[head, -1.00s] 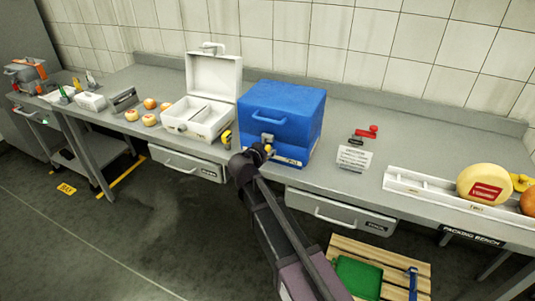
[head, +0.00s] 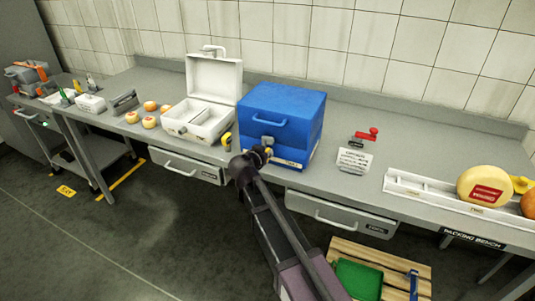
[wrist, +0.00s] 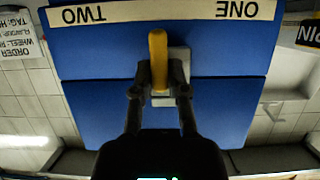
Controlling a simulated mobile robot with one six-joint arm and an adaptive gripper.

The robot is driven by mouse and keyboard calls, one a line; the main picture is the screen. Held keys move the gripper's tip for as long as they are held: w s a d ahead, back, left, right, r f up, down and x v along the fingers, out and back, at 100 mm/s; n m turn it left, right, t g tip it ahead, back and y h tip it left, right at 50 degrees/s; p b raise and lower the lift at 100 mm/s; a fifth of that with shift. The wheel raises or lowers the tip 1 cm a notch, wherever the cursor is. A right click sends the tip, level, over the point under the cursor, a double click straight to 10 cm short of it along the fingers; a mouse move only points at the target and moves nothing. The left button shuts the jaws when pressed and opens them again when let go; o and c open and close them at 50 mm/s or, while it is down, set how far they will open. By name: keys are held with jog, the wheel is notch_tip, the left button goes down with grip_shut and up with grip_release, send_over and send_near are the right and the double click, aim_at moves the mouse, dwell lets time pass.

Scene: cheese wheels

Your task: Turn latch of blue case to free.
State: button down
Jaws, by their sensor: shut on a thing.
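The closed blue case (head: 297,125) stands on the bench with a handle on its front. Its latch has a grey plate (head: 267,140) and a yellow lever (wrist: 158,48). In the wrist view, which is upside down, the lever lies upright in the picture, its end near the label strip (wrist: 165,12) marked ONE and TWO, between the two words. My gripper (head: 264,153) is at the front of the case. In the wrist view my gripper (wrist: 160,90) has its fingers on either side of the lever, shut on it. The arm hides part of the latch in the head view.
An open white case (head: 205,115) stands left of the blue case, with a small yellow item (head: 227,139) between them. Right are an order card (head: 353,161), a red item (head: 367,134) and a white rack (head: 425,193) with a cheese wheel (head: 484,186). A pallet (head: 395,280) lies below.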

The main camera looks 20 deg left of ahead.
jog(key=n+h, duration=0.2)
jog(key=shift+a+f+n+b, duration=0.2)
jog(key=shift+a+n+b, duration=0.1)
jog(key=shift+n+b, duration=0.1)
jog(key=n, duration=0.1)
jog(key=n+h+b, duration=0.2)
jog(key=shift+a+f, duration=0.25)
jog(key=n+b, duration=0.1)
jog(key=n+t+h+b, duration=0.1)
jog(key=n+h+b, duration=0.1)
jog(key=n, duration=0.1)
jog(key=shift+a+f, duration=0.15)
jog(key=shift+f, duration=0.15)
jog(key=shift+f+n+t+h+b, duration=0.1)
jog(key=shift+n+t+h+b, duration=0.5)
jog(key=shift+n+b, duration=1.05)
jog(key=shift+n, duration=0.25)
jog(key=c, duration=0.6)
grip_release()
jog(key=shift+c, duration=0.2)
